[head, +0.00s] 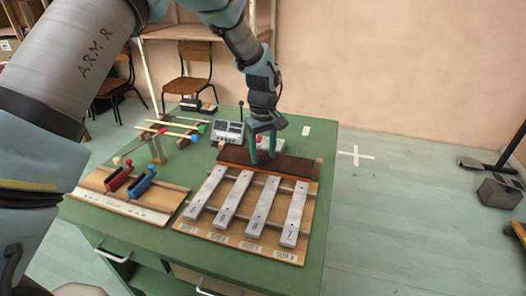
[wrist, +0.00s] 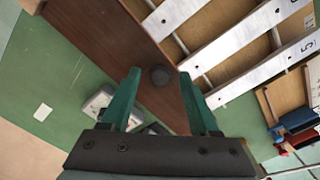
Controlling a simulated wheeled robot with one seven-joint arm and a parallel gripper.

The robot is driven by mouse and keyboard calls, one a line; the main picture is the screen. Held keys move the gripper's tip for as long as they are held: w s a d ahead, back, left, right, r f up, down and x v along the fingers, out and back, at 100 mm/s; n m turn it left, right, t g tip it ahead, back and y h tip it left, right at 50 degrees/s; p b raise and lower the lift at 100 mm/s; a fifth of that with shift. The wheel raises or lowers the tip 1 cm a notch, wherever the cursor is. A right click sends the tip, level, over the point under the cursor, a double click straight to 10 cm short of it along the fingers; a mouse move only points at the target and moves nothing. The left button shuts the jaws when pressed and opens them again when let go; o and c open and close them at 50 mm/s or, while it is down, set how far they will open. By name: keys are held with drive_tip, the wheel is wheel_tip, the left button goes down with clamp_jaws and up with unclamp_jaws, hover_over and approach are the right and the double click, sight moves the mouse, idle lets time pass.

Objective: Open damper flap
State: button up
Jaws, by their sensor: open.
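The damper flap (head: 297,169) is a long dark brown board along the far side of the xylophone frame (head: 240,249), behind the far ends of the metal bars (head: 236,201). Its tilt is hard to tell. In the wrist view the flap (wrist: 105,35) runs diagonally and carries a small dark round knob (wrist: 160,75). My gripper (head: 262,157) is open and points down over the flap. In the wrist view its two green fingers stand on either side of the knob, with gaps on both sides. Whether the fingers reach down to the knob's height is unclear.
To the left is a wooden board with a red block (head: 117,178) and a blue block (head: 142,182). Coloured mallets (head: 170,130) and a grey box with dials (head: 228,131) stand behind. The green table (head: 318,215) is clear along its right edge.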

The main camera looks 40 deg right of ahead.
clamp_jaws()
idle(0.3)
idle(1.1)
